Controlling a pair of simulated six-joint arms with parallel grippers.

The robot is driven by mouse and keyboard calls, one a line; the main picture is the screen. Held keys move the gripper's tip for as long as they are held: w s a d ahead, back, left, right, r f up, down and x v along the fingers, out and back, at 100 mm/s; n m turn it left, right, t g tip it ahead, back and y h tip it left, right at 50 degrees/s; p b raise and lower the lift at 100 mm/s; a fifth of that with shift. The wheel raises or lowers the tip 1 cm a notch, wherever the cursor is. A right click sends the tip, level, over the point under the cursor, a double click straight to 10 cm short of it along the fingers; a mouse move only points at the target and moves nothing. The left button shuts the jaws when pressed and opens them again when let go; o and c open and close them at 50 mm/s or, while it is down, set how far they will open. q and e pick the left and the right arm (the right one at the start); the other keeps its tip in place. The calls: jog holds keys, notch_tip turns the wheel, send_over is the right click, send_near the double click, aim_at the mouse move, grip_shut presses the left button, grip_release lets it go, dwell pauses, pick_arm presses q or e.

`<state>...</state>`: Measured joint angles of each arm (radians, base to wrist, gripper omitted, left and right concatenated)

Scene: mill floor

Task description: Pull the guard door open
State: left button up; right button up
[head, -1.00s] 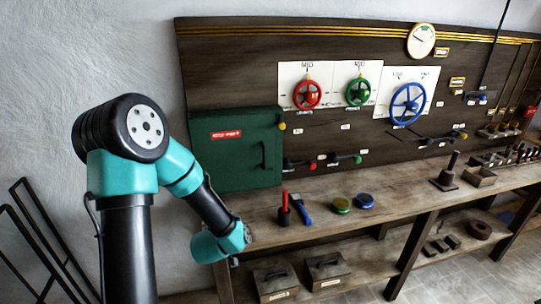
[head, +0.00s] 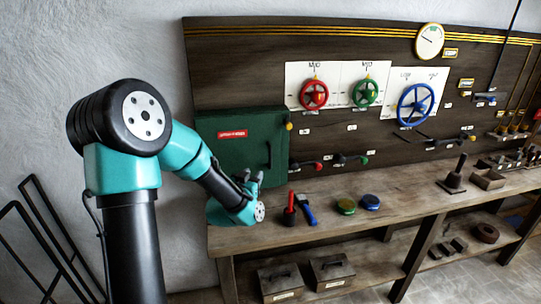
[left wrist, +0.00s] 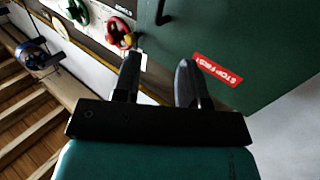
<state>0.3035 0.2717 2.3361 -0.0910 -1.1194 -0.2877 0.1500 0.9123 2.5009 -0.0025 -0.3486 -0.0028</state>
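The green guard door (head: 232,152) with a red label is at the left of the dark back panel. It looks shut. Its dark upright handle (head: 269,156) is near the door's right edge. My left gripper (head: 253,176) is in front of the door's lower right part, a little below the handle. In the left wrist view the gripper (left wrist: 160,62) has its two dark fingers spread apart with nothing between them. The door (left wrist: 235,35) fills the upper right there, and the handle (left wrist: 163,12) shows beyond the fingertips, apart from them. My right gripper is not in view.
The bench (head: 330,230) runs below the panel. A red-handled tool (head: 290,207) and a blue tool (head: 306,211) stand close to the right of my left gripper. Red (head: 313,94), green (head: 365,92) and blue (head: 416,105) wheels are on the panel.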

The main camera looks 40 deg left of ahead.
aim_at(270, 155)
pick_arm(q)
jog(key=x, duration=1.6)
jog(key=shift+w+a, duration=0.1)
jog(key=shift+a, duration=0.05)
jog(key=shift+c, duration=0.2)
grip_shut()
